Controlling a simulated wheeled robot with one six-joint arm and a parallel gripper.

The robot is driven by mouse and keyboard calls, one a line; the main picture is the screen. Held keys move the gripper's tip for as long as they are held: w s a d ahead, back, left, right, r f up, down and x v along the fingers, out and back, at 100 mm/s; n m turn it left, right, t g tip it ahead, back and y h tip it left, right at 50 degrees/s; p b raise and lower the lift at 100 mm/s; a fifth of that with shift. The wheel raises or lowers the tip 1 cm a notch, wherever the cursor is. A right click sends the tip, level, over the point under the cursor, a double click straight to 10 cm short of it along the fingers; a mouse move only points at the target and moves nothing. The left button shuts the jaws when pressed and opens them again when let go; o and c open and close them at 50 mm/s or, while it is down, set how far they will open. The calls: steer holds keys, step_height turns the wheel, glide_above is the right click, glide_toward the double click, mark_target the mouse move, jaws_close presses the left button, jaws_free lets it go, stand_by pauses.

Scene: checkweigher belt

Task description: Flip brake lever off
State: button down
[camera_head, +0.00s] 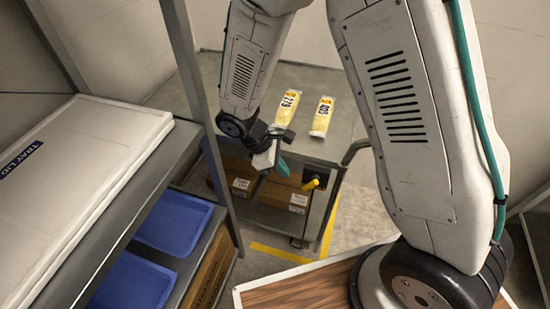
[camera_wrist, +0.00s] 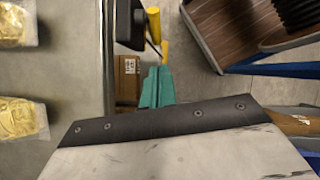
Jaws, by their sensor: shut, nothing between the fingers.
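The brake lever (camera_head: 311,184) is a short yellow handle on a black mount at the near right corner of the grey cart (camera_head: 325,148). In the wrist view the yellow lever (camera_wrist: 153,24) stands beside its black mount, beyond my fingers. My gripper (camera_head: 282,168) has teal fingers and is shut and empty. It is just up and left of the lever in the head view, apart from it as far as I can tell. In the wrist view my gripper (camera_wrist: 156,88) points toward the lever.
Two yellow packets, one (camera_head: 287,107) and another (camera_head: 322,117), lie on the cart top. Cardboard boxes (camera_head: 285,197) sit on its lower shelf. A rack with a white tray lid (camera_head: 90,150) and blue trays (camera_head: 175,222) stands left. Yellow floor tape (camera_head: 278,253) runs below.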

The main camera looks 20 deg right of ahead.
mark_target(311, 183)
steer(key=s+d+f, duration=0.1)
steer(key=d+f, duration=0.3)
steer(key=shift+s+d+f, duration=0.2)
steer(key=shift+s+f, duration=0.05)
steer(key=shift+s, duration=0.1)
